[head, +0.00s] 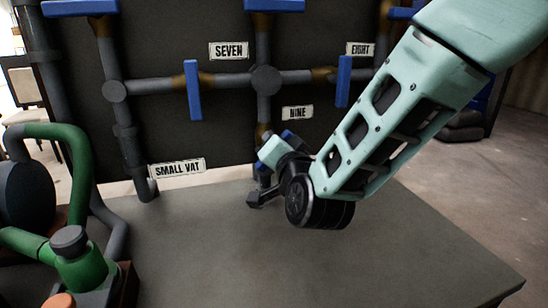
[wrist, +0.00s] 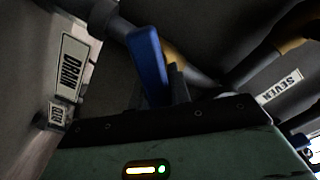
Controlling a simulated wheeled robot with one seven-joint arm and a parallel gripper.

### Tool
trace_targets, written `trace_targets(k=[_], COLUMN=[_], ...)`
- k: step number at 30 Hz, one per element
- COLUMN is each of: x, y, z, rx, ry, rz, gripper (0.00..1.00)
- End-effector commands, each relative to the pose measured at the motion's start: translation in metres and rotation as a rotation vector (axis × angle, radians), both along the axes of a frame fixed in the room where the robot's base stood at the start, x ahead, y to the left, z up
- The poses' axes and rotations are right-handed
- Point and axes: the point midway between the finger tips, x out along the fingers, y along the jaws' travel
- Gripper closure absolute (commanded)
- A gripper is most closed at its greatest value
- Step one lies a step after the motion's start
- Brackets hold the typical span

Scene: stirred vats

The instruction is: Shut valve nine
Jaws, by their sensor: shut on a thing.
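The label NINE (head: 297,113) is on the dark panel, beside the pipe running down from the round junction. Just below it, part of valve nine's blue handle (head: 290,136) shows behind my gripper (head: 276,153). In the wrist view the blue handle (wrist: 149,60) stands up out of my gripper (wrist: 168,88), with a dark finger beside it. My gripper is shut on this handle. The handle lies at a slant across its pipe, which has a brass section (wrist: 174,52). The handle's lower part and most of the fingers are hidden.
Valve seven's blue handle (head: 193,90) and valve eight's (head: 343,80) stand upright across the horizontal pipe. A SMALL VAT label (head: 177,168) is lower left. Green pipework (head: 80,262) stands at left. The grey tabletop (head: 240,255) is clear in front. The wrist view shows a DRAIN label (wrist: 71,68).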

Motion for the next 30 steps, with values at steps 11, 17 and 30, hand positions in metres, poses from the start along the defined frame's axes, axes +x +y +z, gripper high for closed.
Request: trace_targets(k=[11, 17, 30], x=[0.0007, 0.0008, 0.0007], y=[-0.0030, -0.0036, -0.0036], z=[-0.0085, -0.0099, -0.0101], rx=[0.343, 0.512, 0.754], ry=[0.097, 0.147, 0.219], rz=[-0.001, -0.001, -0.002], gripper=[1.00, 1.00, 1.00])
